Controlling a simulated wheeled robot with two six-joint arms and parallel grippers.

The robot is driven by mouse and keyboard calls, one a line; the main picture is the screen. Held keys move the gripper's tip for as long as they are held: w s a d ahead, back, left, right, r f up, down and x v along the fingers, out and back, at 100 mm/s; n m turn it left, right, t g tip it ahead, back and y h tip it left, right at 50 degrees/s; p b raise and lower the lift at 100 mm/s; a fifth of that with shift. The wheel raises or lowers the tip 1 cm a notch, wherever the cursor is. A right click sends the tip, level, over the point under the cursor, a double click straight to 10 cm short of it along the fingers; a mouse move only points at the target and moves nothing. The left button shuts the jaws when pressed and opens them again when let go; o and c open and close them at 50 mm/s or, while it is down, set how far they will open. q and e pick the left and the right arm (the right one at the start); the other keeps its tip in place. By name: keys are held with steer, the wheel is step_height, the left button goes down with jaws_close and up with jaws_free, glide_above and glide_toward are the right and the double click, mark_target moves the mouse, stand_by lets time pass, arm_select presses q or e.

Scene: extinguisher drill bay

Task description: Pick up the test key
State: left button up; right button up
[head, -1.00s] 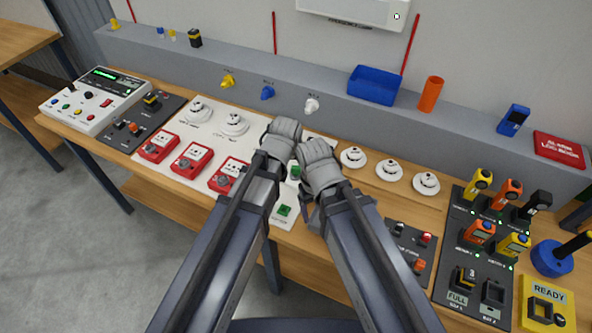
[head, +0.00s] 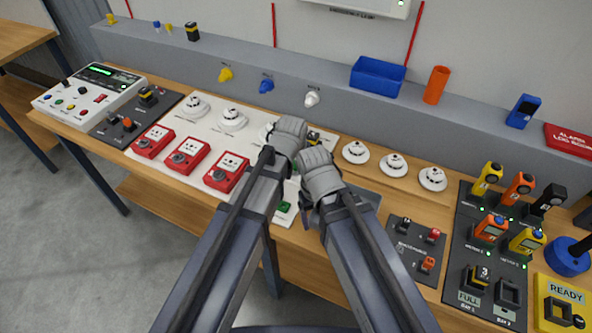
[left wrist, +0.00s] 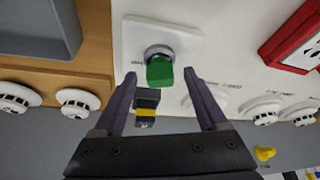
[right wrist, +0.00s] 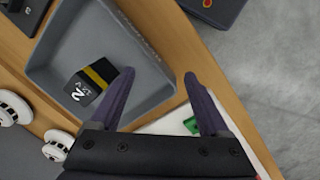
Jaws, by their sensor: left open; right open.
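The green test key (left wrist: 160,72) stands in a round metal lock (left wrist: 158,52) on a white plate in the left wrist view. My left gripper (left wrist: 160,75) is open, with its fingertips on either side of the key and visible gaps to it; I cannot tell their height over it. In the head view my left gripper (head: 290,130) hides most of the key. My right gripper (head: 318,165) is open beside it. In the right wrist view its fingers (right wrist: 160,78) are empty, over the edge of a grey tray.
The grey tray (right wrist: 95,35) holds a black block with a yellow band (right wrist: 92,82). A similar block (left wrist: 147,108) shows below the key in the left wrist view. Red call points (head: 188,155) stand left of my grippers, white detectors (head: 394,164) to the right.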

arm_select(q)
steer(key=shift+w+f, duration=0.2)
steer(key=shift+f, duration=0.4)
steer(key=shift+r, duration=0.1)
jaws_close()
